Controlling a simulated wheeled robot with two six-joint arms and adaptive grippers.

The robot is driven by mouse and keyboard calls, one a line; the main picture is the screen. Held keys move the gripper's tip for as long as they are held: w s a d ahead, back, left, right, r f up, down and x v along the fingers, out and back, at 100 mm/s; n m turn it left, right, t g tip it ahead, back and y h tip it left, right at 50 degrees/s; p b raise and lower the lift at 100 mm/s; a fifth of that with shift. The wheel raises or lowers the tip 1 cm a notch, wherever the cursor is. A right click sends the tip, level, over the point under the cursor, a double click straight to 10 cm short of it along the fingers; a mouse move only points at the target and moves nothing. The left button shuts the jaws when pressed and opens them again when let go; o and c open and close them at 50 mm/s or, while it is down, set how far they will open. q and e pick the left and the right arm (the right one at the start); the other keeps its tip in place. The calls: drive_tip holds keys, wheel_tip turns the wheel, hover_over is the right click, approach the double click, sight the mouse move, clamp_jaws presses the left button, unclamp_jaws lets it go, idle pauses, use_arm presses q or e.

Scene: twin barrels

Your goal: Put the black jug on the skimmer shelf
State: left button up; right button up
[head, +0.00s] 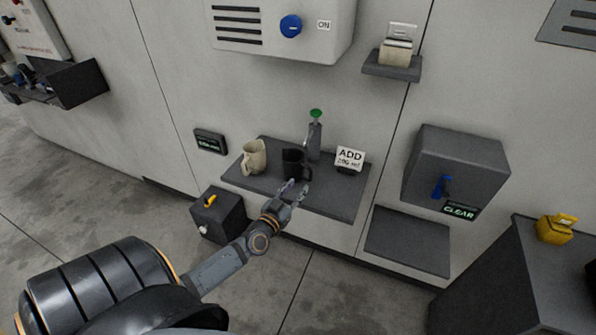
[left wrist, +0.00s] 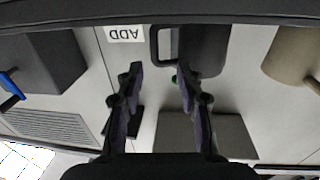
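The black jug (head: 293,163) stands upright on the middle grey wall shelf (head: 328,196). My left gripper (head: 293,191) is in front of it, reaching over the shelf's front edge. In the left wrist view the gripper (left wrist: 158,75) is open, with a gap between its fingers. The jug (left wrist: 203,50) shows upside down there, and its handle (left wrist: 154,46) lies beyond the fingertips, in line with the gap. I cannot tell whether a finger touches the jug. No label reading skimmer is legible; a bare dark shelf (head: 408,242) is below the box marked CLEAR. My right gripper is out of view.
A beige jug (head: 254,157) stands left of the black one. A grey bottle with a green top (head: 314,140) is behind it, and an ADD sign (head: 349,158) is to the right. The dark box with a blue tap (head: 455,168) overhangs the bare shelf. A yellow object (head: 556,229) sits farther right.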

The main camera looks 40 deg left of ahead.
sight(310, 176)
use_arm(q)
drive_tip(key=w, duration=0.3)
drive_tip(key=shift+f, duration=0.1)
drive_tip(key=shift+w, duration=0.35)
drive_tip(key=shift+w+b, duration=0.25)
drive_tip(key=shift+b, duration=0.15)
drive_tip(key=w, duration=0.1)
drive_tip(key=w+b, duration=0.1)
drive_tip(key=w, duration=0.2)
drive_tip(key=shift+w+f, duration=0.25)
drive_tip(key=shift+w, duration=0.1)
drive_tip(key=shift+s+r, duration=0.1)
drive_tip(key=shift+r, duration=0.05)
drive_tip(key=shift+c, duration=0.7)
clamp_jaws()
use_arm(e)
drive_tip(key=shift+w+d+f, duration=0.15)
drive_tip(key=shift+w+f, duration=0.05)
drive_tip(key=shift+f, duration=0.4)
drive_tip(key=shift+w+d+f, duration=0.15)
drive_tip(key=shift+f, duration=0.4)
